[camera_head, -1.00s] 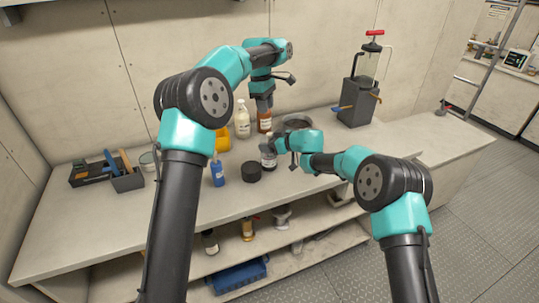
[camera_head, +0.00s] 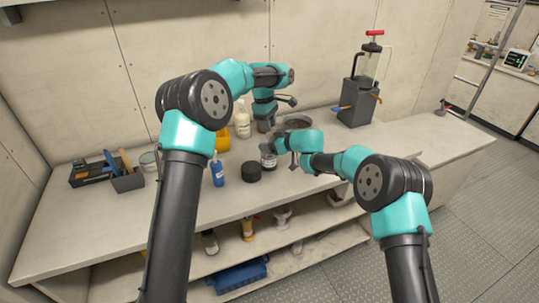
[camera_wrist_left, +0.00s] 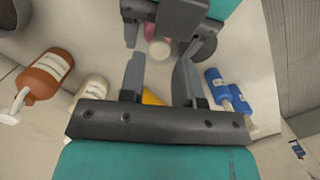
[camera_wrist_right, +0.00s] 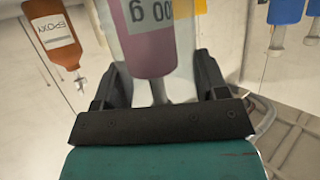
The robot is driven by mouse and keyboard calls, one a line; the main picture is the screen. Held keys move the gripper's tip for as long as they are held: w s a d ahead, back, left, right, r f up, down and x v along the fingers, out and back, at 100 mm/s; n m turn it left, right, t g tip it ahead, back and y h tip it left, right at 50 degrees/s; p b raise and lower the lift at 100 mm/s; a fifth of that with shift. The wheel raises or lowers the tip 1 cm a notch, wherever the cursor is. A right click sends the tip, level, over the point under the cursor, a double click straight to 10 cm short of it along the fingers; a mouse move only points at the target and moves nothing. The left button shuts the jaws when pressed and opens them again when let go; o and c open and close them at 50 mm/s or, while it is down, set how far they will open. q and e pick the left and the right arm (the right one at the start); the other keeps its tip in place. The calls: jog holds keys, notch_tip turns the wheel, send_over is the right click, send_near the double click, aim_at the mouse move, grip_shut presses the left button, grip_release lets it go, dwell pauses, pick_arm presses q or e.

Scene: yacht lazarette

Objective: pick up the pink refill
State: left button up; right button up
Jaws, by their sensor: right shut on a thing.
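The pink refill (camera_wrist_right: 150,40) fills the top middle of the right wrist view, with a grey label reading in part "00 g". It lies between the fingers of my right gripper (camera_wrist_right: 160,82), which is shut on it. A pale surface shows around or behind it; I cannot tell which. In the head view my right gripper (camera_head: 270,149) is low over the bench. My left gripper (camera_head: 265,124) is just behind it, over the back of the bench. In the left wrist view the left gripper (camera_wrist_left: 159,60) is open and empty, with a bit of pink beyond its fingers.
An orange epoxy pump bottle (camera_wrist_right: 52,33) and a white bottle (camera_head: 242,124) stand close by. A blue bottle (camera_head: 217,174) and a black round container (camera_head: 251,172) are in front. A dark pump unit (camera_head: 357,103) stands at the right. The front left of the bench is clear.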

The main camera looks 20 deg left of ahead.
pick_arm(q)
jog(key=shift+d+f, duration=0.2)
jog(key=shift+f, duration=1.65)
jog(key=shift+c, duration=0.5)
grip_shut()
